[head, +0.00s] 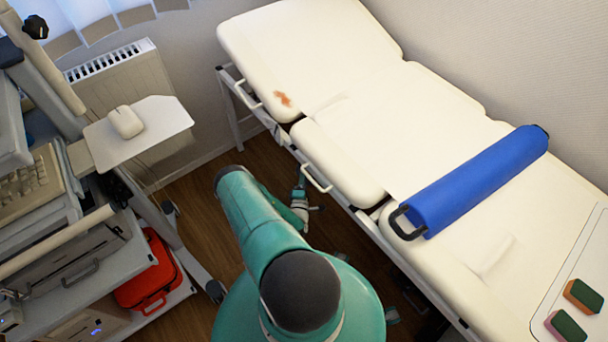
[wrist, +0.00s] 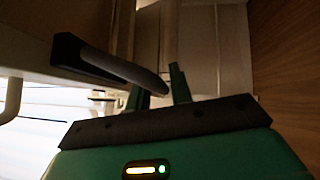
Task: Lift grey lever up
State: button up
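In the wrist view, the grey lever (wrist: 125,69) is a curved bar running from a dark mount (wrist: 70,52) at the upper left. Its free end lies at the gap between the two green fingers of my gripper (wrist: 160,88). The fingers stand apart, with the lever's end between or just in front of them; I cannot tell whether they touch it. In the head view, my teal arm reaches down beside the bed's long side, and the lever cannot be made out there.
A cream examination bed (head: 355,130) with a reddish stain (head: 283,99) carries a blue bolster (head: 480,180). White side handles (head: 317,179) stick out from its edge. A cart with a mouse (head: 126,122) and a red case (head: 150,280) stands left. Wooden floor (head: 200,200) shows between.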

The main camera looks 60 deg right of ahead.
jog(key=shift+w+d+r, duration=0.1)
jog(key=shift+w+d, duration=0.1)
jog(key=shift+d, duration=0.4)
grip_shut()
jog(key=shift+w, duration=0.1)
jog(key=shift+w+a+r+m+g+y, duration=0.2)
jog(key=shift+a+r+m+y, duration=0.3)
jog(key=shift+m+y, duration=0.6)
jog(key=shift+w+a+r+m+g+y, duration=0.15)
jog(key=shift+w+a+r+m+y, duration=0.4)
jog(key=shift+m+y, duration=0.55)
jog(key=shift+w+a+r+m+g+y, duration=0.15)
jog(key=shift+a+r+m+y, duration=0.2)
jog(key=shift+a+m+y, duration=0.7)
jog(key=shift+s+d+y, duration=0.1)
jog(key=shift+d+y, duration=0.25)
jog(key=shift+d, duration=0.1)
grip_release()
